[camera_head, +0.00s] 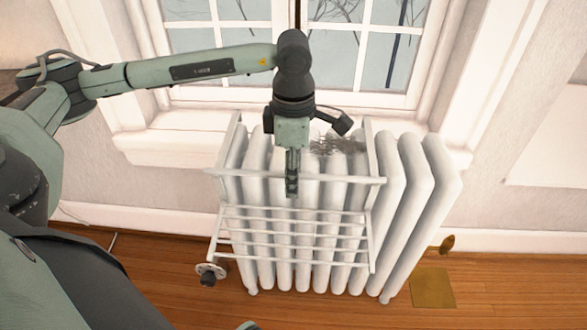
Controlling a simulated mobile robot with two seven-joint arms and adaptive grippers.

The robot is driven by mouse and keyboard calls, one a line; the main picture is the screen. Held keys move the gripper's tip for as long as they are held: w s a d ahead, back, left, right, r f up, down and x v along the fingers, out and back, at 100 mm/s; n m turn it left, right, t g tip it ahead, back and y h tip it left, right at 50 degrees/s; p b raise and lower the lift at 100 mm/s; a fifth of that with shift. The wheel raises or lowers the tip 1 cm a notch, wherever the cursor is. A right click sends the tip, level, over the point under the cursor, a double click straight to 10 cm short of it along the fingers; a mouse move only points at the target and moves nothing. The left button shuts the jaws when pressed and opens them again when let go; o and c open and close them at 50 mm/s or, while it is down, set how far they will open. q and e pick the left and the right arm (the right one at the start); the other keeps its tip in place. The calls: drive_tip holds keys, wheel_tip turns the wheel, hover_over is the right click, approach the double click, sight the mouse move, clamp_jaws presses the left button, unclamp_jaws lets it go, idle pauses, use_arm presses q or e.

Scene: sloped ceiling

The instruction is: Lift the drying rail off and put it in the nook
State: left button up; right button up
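The drying rail (292,246) is a white rack of thin bars. It hangs over the front of a white ribbed radiator (415,195), with side arms reaching back over the radiator's top. My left gripper (291,187) points down at the middle of the rail's upper front bar. Its fingers look close together and overlap the bar in the picture. I cannot tell whether they are closed around it. My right gripper is not in view. I cannot make out a nook in this view.
A window (370,60) with a white sill (165,145) is behind the radiator. A dark valve (210,274) sits at the rail's lower left. A brass plate (432,288) lies on the wooden floor (500,285), which is clear at the right.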

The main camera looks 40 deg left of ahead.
use_arm(q)
clamp_jaws()
idle(0.5)
drive_tip(key=shift+r+p, duration=1.6)
drive_tip(key=shift+r, duration=1.2)
